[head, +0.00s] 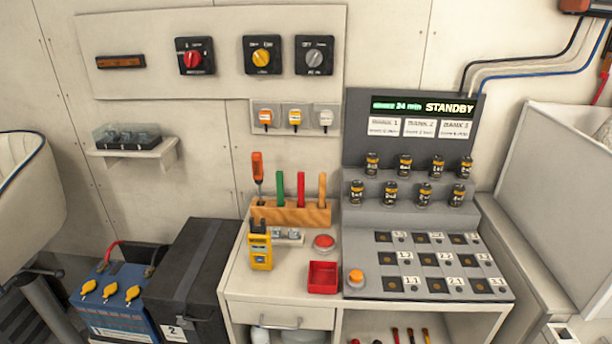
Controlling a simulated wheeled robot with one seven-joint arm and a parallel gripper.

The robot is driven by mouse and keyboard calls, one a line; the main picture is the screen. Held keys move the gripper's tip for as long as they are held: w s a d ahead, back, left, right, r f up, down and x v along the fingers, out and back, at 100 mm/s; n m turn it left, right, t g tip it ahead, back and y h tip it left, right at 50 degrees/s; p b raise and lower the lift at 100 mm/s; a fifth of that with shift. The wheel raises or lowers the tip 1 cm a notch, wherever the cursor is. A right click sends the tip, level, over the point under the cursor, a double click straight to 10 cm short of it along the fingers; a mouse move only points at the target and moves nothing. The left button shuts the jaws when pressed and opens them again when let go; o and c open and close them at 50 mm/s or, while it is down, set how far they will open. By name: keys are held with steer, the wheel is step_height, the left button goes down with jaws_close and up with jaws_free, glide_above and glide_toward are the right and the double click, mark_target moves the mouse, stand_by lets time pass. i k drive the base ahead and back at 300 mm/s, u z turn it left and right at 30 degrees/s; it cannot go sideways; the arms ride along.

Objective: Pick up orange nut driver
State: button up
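A wooden block (290,213) stands at the back of the bench top and holds several upright tools. At its left end is a tool with an orange-red handle (257,166) and a thin dark shaft, standing higher than the others. At its right end is a flat orange piece (322,188). A green piece (280,186) and a red piece (301,188) stand between them. I cannot tell for certain which orange one is the nut driver. My gripper is not in view.
A yellow meter (260,250) stands before the block's left end. A red tray (323,277) and red button (324,242) lie to its right. A grey console (365,288) with several small cylinders fills the right. A black box (190,275) stands left. More tool handles (410,336) show on the lower shelf.

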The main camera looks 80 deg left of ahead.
mark_target(256, 157)
steer(key=u, duration=3.2)
